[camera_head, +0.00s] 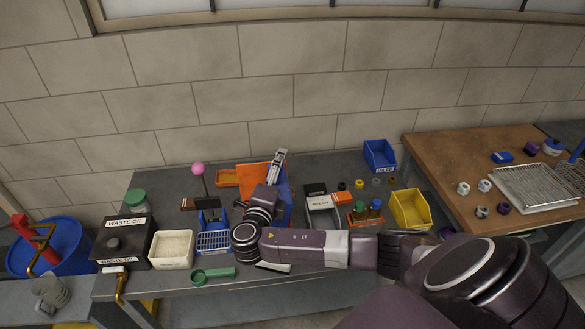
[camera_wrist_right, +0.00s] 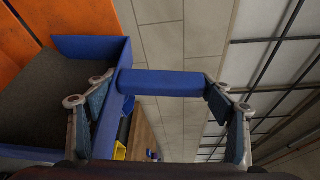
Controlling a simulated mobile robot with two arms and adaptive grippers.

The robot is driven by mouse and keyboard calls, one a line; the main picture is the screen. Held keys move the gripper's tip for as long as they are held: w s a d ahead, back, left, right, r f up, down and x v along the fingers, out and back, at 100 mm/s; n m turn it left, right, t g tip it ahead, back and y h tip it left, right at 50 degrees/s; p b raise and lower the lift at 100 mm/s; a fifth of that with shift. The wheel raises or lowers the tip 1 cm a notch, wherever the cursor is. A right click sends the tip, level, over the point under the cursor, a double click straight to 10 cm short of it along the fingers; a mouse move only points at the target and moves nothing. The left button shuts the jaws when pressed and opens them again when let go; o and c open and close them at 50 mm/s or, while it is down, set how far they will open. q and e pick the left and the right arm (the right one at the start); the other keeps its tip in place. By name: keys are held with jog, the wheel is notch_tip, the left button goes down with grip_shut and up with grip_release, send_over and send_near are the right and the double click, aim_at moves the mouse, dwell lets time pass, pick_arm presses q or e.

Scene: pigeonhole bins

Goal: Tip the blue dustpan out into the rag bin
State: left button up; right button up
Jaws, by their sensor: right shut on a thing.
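My right gripper (camera_head: 279,157) is raised over the back middle of the bench, its fingers pointing up. In the right wrist view it is shut on the blue dustpan (camera_wrist_right: 165,84), whose bar-like part spans between the fingers. A blue-walled part with a dark grey surface lies at the left of that view. In the head view the dustpan (camera_head: 287,200) shows as a blue strip beside my wrist, mostly hidden. An orange panel (camera_head: 252,176) stands just behind it. I cannot tell which container is the rag bin. My left gripper is out of view.
A black waste oil box (camera_head: 122,249), a cream tub (camera_head: 171,262) and a blue basket (camera_head: 213,243) stand left. A grey labelled bin (camera_head: 324,223), yellow bin (camera_head: 425,222) and blue labelled bin (camera_head: 380,151) stand right. A pink ball on a stem (camera_head: 198,169) rises nearby.

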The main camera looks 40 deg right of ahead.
jog(key=w+a+f+n+t+h, duration=0.1)
jog(key=w+a+n, duration=0.2)
jog(key=a+n, duration=0.1)
jog(key=w+a+f+n+t, duration=0.1)
jog(key=w+a+n, duration=0.2)
jog(key=a, duration=0.4)
jog(key=shift+w+f+n+t+h, duration=0.15)
jog(key=shift+w+n+t+h, duration=0.2)
jog(key=shift+n, duration=0.45)
jog(key=shift+s+a, duration=0.1)
dwell(1.5)
